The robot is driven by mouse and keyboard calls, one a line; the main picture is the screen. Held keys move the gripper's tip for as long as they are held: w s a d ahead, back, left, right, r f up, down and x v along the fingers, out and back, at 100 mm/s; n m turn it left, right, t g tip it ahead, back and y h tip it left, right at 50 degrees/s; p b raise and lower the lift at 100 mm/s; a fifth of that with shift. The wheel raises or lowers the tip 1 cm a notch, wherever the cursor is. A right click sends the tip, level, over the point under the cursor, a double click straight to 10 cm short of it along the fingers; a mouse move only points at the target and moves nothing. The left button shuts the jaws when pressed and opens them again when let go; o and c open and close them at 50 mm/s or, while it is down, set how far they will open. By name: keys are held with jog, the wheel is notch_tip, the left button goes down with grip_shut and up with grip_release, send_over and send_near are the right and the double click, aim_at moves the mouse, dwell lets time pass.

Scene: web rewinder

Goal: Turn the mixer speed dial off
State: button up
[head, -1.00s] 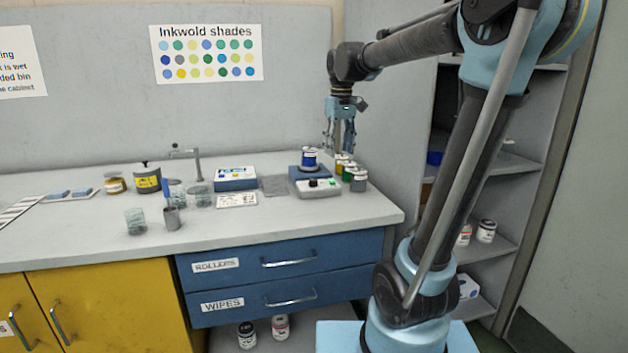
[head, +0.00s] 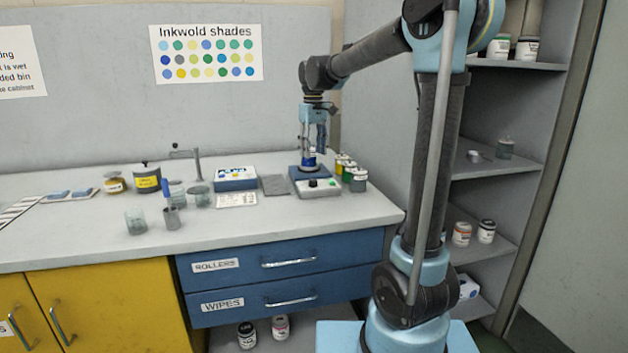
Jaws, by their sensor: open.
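The mixer (head: 303,172) is a small blue-topped unit with a light grey front panel, near the right end of the counter. Its dark speed dial (head: 313,183) sits on that front panel, with a small green spot to its right. A blue-and-white tin (head: 309,163) stands on the mixer's top. My gripper (head: 312,150) points down, open, right at the tin's upper part and partly hiding it. I cannot tell whether the fingers touch the tin. The dial is clear of the fingers.
Several small jars (head: 357,180) stand close on the mixer's right. A grey pad (head: 275,185) and a blue-and-white box (head: 236,178) lie to its left. The counter front (head: 300,222) is clear.

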aim_at(314, 180)
notch_tip(314, 180, down, 11)
jog(key=shift+r, duration=0.1)
dwell(0.3)
jog(key=c, duration=1)
